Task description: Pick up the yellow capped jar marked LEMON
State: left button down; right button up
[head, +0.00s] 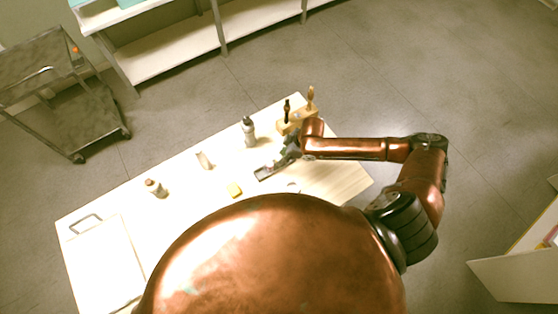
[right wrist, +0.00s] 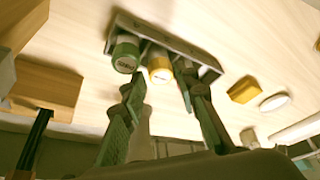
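The yellow capped jar (right wrist: 159,69) stands in a narrow dark holder (right wrist: 165,38) in the right wrist view. Its cap carries small print that I cannot read. A green capped jar (right wrist: 125,56) stands beside it on the left. My right gripper (right wrist: 161,80) is open, with its green fingers on either side of the yellow cap and the green jar just outside the left finger. Whether a finger touches the jar I cannot tell. In the head view my right gripper (head: 284,158) is over the holder (head: 264,174), and the jars are hard to make out. My left gripper is not in view.
On the table (head: 190,205) are a grey bottle (head: 249,131), a white bottle (head: 204,160), a brown-capped jar (head: 154,187) and a yellow block (head: 234,190). A wooden stand with dark bottles (head: 288,127) is behind my gripper. A white tray (head: 104,262) lies at left.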

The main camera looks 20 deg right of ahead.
jog(key=shift+x, duration=1.1)
jog(key=c, duration=0.6)
